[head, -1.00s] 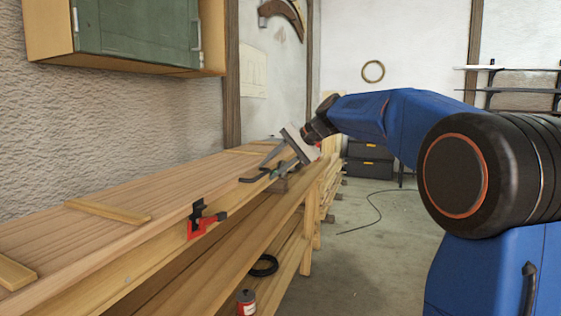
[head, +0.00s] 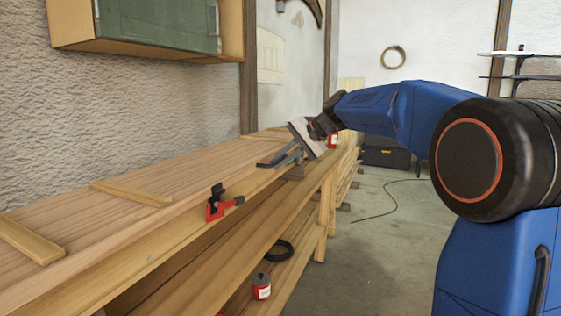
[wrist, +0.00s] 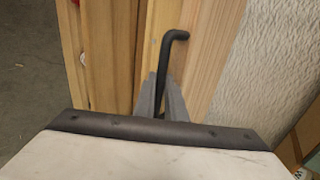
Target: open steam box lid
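The steam box is the long wooden box along the wall, with its plank lid (head: 150,180) lying flat and down on top. A red and black toggle clamp (head: 220,204) sits on its front edge. My gripper (head: 284,158) is at the far part of the front edge. In the wrist view the grey fingers (wrist: 160,92) are close together on either side of a black bent handle (wrist: 168,62), which fills the gap between them. The handle's bent end sticks out past the fingertips and also shows in the head view (head: 266,165). Its base is hidden.
Wooden battens (head: 131,193) cross the lid. A lower shelf (head: 232,240) under the box holds a black ring (head: 279,250) and a red can (head: 262,288). A green-doored cabinet (head: 155,25) hangs on the left wall. The floor (head: 370,260) to the right is mostly clear.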

